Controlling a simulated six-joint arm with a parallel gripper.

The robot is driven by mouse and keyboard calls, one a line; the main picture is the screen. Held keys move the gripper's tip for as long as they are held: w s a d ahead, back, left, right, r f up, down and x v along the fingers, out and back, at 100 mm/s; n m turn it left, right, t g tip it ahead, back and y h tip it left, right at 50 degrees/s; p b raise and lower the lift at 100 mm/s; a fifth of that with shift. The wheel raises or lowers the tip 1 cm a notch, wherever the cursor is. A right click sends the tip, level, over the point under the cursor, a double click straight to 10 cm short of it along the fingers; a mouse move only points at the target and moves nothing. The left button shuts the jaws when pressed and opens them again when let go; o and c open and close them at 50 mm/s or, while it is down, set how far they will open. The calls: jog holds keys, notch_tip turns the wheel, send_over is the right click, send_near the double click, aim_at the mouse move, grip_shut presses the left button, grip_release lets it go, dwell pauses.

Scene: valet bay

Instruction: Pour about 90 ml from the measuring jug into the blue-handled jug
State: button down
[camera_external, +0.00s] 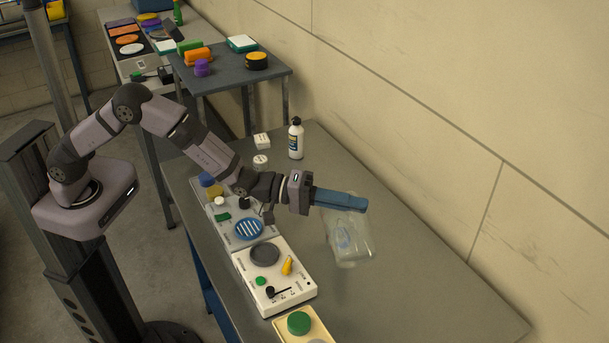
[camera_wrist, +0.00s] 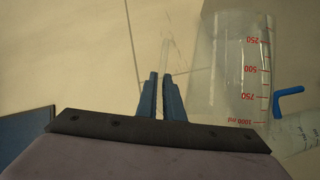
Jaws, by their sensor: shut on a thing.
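My gripper (camera_external: 340,199) has blue fingers and is over the bench, right of the white device. In the wrist view its fingers (camera_wrist: 162,97) are shut on the clear handle of the measuring jug (camera_wrist: 232,65), which has a red scale from 250 to 1000 ml. In the external view the clear jug (camera_external: 352,252) hangs just below the fingers; its outline is faint. The blue-handled jug (camera_wrist: 300,138) is clear and partly out of frame at right, beside the measuring jug, with its blue handle (camera_wrist: 289,100) showing. Liquid levels cannot be made out.
On the bench (camera_external: 420,300) stand a white device (camera_external: 302,289), a grey device with a blue slotted disc (camera_external: 248,228) and a cream device with a green disc (camera_external: 299,323). A white bottle (camera_external: 296,140) stands behind. The wall borders the right; the front right bench is clear.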

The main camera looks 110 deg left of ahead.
aim_at(357, 221)
jog(key=shift+s+a+r+n+t+b, duration=0.15)
jog(key=shift+s+a+r+n+b, duration=0.15)
jog(key=shift+a, duration=0.25)
jog(key=shift+s+a+r+n+t+b, duration=0.2)
jog(key=shift+a+r+n, duration=0.2)
jog(key=shift+a, duration=0.15)
dwell(1.3)
jog(key=shift+w+d+f+m+p, duration=0.15)
jog(key=shift+w+d+m+p, duration=0.15)
jog(key=shift+d, duration=0.35)
jog(key=shift+w+d+f+m+p, duration=0.2)
jog(key=shift+d+m+p, duration=0.15)
jog(key=shift+d, duration=0.25)
jog(key=d+f+m+b, duration=0.1)
jog(key=w+d+f+g+b, duration=0.1)
jog(key=shift+w+d+f+m, duration=0.1)
jog(key=shift+d+f+m, duration=0.2)
jog(key=shift+f+m, duration=0.05)
jog(key=shift+r+g, duration=0.25)
jog(key=shift+w+d+f+m, duration=0.15)
jog(key=shift+w+d+m, duration=0.15)
jog(key=shift+d+m, duration=0.3)
jog(key=shift+f, duration=0.15)
